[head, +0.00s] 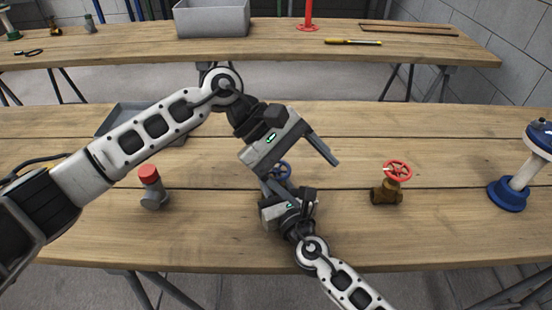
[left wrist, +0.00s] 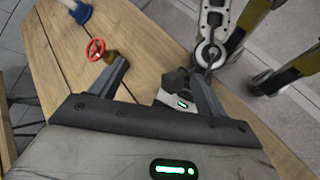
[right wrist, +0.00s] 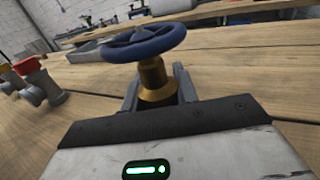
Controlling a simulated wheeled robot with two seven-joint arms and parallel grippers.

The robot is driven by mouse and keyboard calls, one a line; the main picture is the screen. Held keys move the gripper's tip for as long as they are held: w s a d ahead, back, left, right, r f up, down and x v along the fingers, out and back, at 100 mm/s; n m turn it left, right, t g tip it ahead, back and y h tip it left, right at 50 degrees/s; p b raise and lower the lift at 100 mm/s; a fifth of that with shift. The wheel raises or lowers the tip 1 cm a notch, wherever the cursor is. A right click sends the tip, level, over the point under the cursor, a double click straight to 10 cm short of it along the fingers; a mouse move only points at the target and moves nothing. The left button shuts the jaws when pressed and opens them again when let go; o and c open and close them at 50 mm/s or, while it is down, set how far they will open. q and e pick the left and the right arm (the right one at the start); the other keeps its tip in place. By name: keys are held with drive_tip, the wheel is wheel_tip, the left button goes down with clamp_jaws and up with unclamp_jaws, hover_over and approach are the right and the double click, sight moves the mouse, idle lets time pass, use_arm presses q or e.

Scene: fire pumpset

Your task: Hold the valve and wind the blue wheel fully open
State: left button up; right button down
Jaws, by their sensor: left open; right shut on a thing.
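The blue wheel (right wrist: 144,42) sits on top of a brass valve (right wrist: 155,82) in the right wrist view. In the head view the wheel (head: 282,170) shows only in part, behind my grippers. My right gripper (right wrist: 157,92) is shut on the valve's brass body, below the wheel, with a finger on each side. My left gripper (head: 305,165) is open above the valve and wheel, apart from them. In the left wrist view its two fingers (left wrist: 162,88) are spread, with nothing seen held between them; the blue wheel cannot be made out there.
A brass valve with a red wheel (head: 397,171) stands to the right. A grey fitting with a red cap (head: 150,180) stands to the left, and a blue-and-white part (head: 510,193) at the far right. A grey tray (head: 115,120) lies behind my left arm.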

use_arm(q)
drive_tip(key=w+a+r+m+t+y, duration=0.1)
drive_tip(key=w+r+m+y, duration=0.1)
drive_tip(key=w+r+y, duration=0.15)
wheel_tip(320, 180, up, 4)
drive_tip(key=m+t+y, duration=0.2)
drive_tip(key=t+y, duration=0.1)
drive_tip(key=y, duration=0.3)
hover_over(276, 167)
drive_tip(key=shift+h, duration=0.25)
wheel_tip(276, 167, down, 12)
drive_tip(key=shift+r, duration=0.15)
drive_tip(key=c, duration=1)
